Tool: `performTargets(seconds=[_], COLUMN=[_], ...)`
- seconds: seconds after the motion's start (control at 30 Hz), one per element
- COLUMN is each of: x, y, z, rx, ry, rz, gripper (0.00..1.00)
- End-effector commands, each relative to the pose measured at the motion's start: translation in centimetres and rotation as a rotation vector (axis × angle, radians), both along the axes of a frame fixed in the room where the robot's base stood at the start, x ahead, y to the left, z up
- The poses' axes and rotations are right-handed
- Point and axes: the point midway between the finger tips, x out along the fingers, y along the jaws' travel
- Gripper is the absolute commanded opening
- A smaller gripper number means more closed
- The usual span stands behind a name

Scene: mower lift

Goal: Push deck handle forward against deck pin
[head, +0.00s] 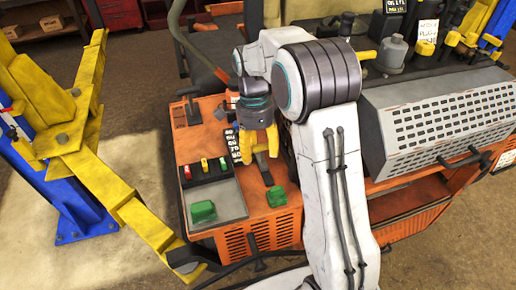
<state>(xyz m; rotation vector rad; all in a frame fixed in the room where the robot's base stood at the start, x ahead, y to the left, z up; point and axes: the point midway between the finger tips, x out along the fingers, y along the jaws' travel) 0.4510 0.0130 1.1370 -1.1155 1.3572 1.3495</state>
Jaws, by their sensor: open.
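My gripper (259,150) hangs over the orange control panel (232,230) of the mower, its two yellow fingers pointing down and spread apart with nothing seen between them. A small dark lever (265,172) stands on the panel just below the fingers. I cannot tell whether it is the deck handle, or whether the fingers touch it. A row of small levers with a red (187,172), a yellow (204,165) and a green (222,165) knob stands left of my gripper. I cannot make out the deck pin. My arm hides the panel's right part.
Two green blocks, a left one (203,211) and a right one (276,197), sit near the panel's front. A yellow lift arm (120,200) on a blue post (75,200) stands at left. A grey perforated cover (440,118) lies right of my arm.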

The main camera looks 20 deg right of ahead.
Motion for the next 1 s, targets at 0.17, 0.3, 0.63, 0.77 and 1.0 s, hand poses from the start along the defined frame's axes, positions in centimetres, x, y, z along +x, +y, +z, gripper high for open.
performTargets(seconds=[0.17, 0.3, 0.63, 0.77, 1.0], x=[0.0, 0.0, 0.01, 0.01, 0.43], y=[0.0, 0.0, 0.0, 0.0, 0.01], z=[0.01, 0.02, 0.03, 0.04, 0.02], rx=[0.0, 0.0, 0.0, 0.0, 0.0], ry=[0.0, 0.0, 0.0, 0.0, -0.001], rz=[0.0, 0.0, 0.0, 0.0, 0.001], gripper=[0.51, 0.39, 0.09, 0.0, 0.0])
